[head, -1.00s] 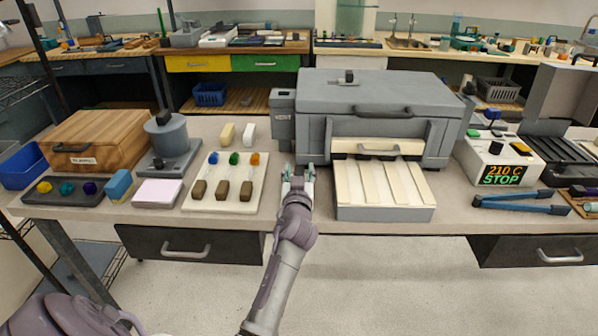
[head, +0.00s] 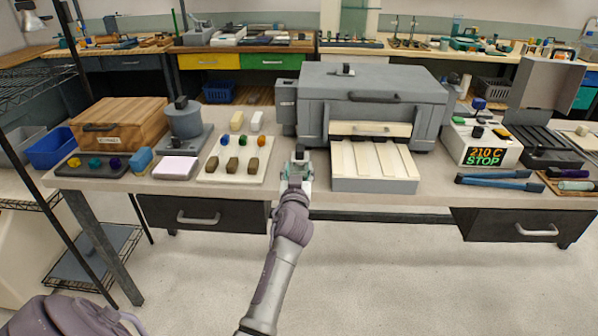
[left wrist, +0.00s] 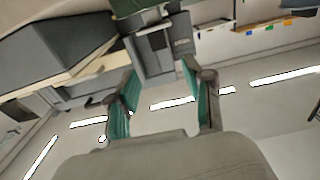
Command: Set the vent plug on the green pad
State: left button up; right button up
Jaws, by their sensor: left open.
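A small dark plug-like piece (head: 347,69) stands on top of the grey furnace (head: 375,85); it looks like the vent plug. I cannot pick out a green pad on the near bench. My left gripper (head: 298,160) is open at the bench's front edge, between the cream board and the furnace's front tray, apart from the plug. In the left wrist view its two teal-lined fingers (left wrist: 160,98) are spread with nothing between them. My right gripper is out of view.
The cream board (head: 208,173) with coloured knobs lies left of my gripper. The slatted furnace tray (head: 375,186) is to its right. Farther right are a controller (head: 482,145) reading 210 C STOP and blue tongs (head: 500,180).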

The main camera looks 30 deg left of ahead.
pick_arm(q)
jog(key=s+d+f+m+t+h, duration=0.1)
jog(key=s+d+f+m+h, duration=0.25)
jog(key=d, duration=0.35)
jog(key=s+d+f+m+h, duration=0.2)
jog(key=d+f+h, duration=0.1)
jog(key=d+f, duration=0.25)
jog(key=s+d+f+m+g+h, duration=0.15)
jog(key=s+f, duration=0.25)
jog(key=f, duration=0.6)
jog(key=s+d+f+g, duration=0.2)
jog(key=s+f+g, duration=0.15)
jog(key=f, duration=0.65)
jog(key=s+d+f+g+h, duration=0.1)
jog(key=s+d+f, duration=0.1)
jog(key=s+f, duration=0.5)
jog(key=s+f+m+g, duration=0.1)
jog(key=s+f+g, duration=0.5)
jog(key=s+f, duration=1.15)
jog(key=s+f+g, duration=0.1)
jog(key=s+f, duration=0.2)
jog(key=s, duration=0.6)
jog(key=s+a+f+g, duration=0.1)
jog(key=s+f+g, duration=0.1)
jog(key=s, duration=0.7)
jog(key=shift+s+f+m, duration=0.25)
jog(key=shift+f+m, duration=0.05)
jog(key=shift+f, duration=0.35)
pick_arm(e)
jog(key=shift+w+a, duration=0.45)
